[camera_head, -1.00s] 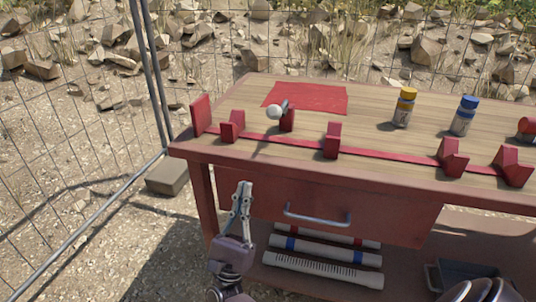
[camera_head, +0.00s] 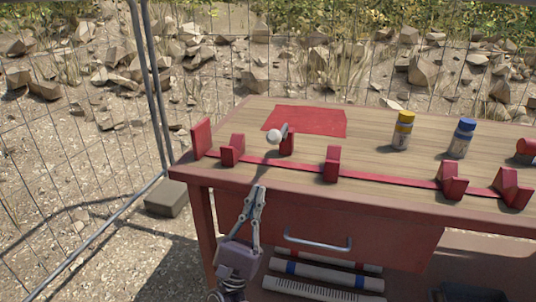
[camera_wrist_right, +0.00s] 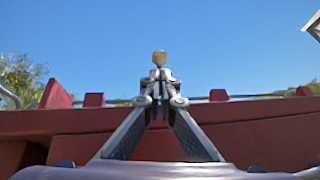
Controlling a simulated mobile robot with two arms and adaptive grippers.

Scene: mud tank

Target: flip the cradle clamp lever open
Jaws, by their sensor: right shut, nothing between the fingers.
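The cradle clamp lever has a pale ball knob (camera_head: 275,136) and a short grey stem. It is mounted at a small red block (camera_head: 287,145) near the left part of the table. In the right wrist view the knob (camera_wrist_right: 160,58) shows just above my fingertips, against the sky. The red cradle rail (camera_head: 300,166) with its V-shaped blocks runs along the table's front. My right gripper (camera_head: 259,188) is shut and empty, in front of the table's front edge, below and apart from the knob. It also shows in the right wrist view (camera_wrist_right: 160,76). My left gripper is not in view.
A red mat (camera_head: 305,122) lies behind the lever. A yellow-capped bottle (camera_head: 402,131) and a blue-capped bottle (camera_head: 461,139) stand to the right. A drawer handle (camera_head: 318,243) sticks out below the tabletop. A wire fence (camera_head: 80,140) stands left.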

